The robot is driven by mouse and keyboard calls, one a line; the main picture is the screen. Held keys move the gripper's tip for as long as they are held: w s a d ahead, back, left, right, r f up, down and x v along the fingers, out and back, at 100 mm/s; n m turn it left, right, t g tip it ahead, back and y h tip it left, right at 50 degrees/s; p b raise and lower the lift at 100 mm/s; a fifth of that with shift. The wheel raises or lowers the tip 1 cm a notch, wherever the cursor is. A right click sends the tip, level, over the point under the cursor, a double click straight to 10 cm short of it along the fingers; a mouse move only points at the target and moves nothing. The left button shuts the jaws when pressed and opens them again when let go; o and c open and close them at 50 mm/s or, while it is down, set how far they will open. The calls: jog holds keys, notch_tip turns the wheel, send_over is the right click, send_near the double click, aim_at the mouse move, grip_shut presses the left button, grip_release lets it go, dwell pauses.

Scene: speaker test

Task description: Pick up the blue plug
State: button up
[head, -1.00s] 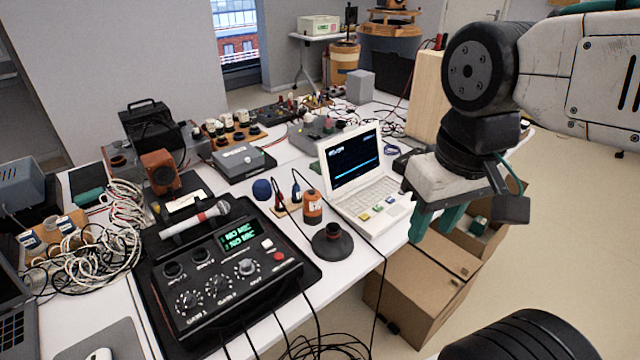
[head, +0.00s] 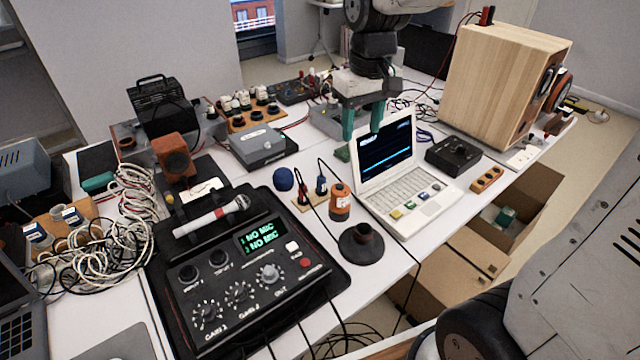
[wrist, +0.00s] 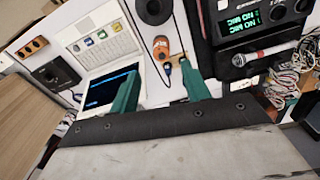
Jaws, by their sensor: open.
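The blue plug (head: 321,186) stands upright on a small wooden block, with a thin dark cable rising from it. A dark red plug (head: 303,192) stands beside it on the left. My gripper (head: 363,120) is open and empty, with its two teal fingers pointing down above the back edge of the white laptop (head: 408,190). It is behind and to the right of the blue plug, and apart from it.
An orange bottle-like item (head: 340,202) stands close right of the plug. A dark blue ball (head: 283,179) is at its left. The black mixer (head: 248,285) with a microphone (head: 212,215) lies in front. A wooden speaker cabinet (head: 490,85) stands at the right.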

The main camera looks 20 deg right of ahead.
jog(key=n, duration=0.1)
send_over(321, 176)
jog(key=s, duration=0.2)
notch_tip(321, 176, down, 13)
jog(key=shift+n+g, duration=0.3)
jog(key=shift+n, duration=0.1)
jog(key=w+f, duration=0.2)
jog(key=f, duration=0.1)
jog(key=shift+w+d+f, duration=0.15)
jog(key=shift+d, duration=0.05)
notch_tip(321, 176, down, 6)
jog(key=shift+r, duration=0.25)
jog(key=shift+s+a+f, duration=0.1)
jog(key=shift+s+f, duration=0.05)
jog(key=shift+f, duration=1.4)
jog(key=shift+s+a+f, duration=0.1)
jog(key=shift+f, duration=1.45)
grip_shut()
